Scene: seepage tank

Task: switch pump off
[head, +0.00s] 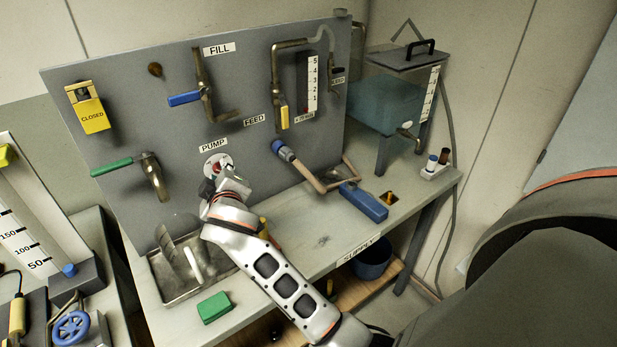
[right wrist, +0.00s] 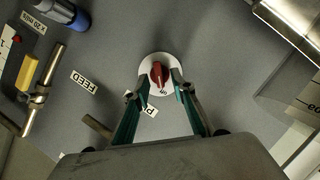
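The pump switch is a red rotary knob on a round white dial, on the grey panel under the PUMP label (head: 213,145). The dial (head: 217,162) is partly hidden behind my right gripper (head: 226,180) in the head view. In the right wrist view the red knob (right wrist: 159,74) shows whole, with small lettering on the dial that I cannot read surely. My right gripper (right wrist: 162,82) is open, its two teal fingers apart on either side of the knob's near part. I cannot tell whether the fingertips touch the dial. My left gripper is not in view.
The panel (head: 120,65) also carries a green-handled valve (head: 112,167), a blue-handled valve (head: 184,99) and a yellow-handled valve (head: 284,117). A metal tray (head: 170,290) and a green block (head: 214,307) are on the bench below. A blue box (head: 363,201) lies to the right.

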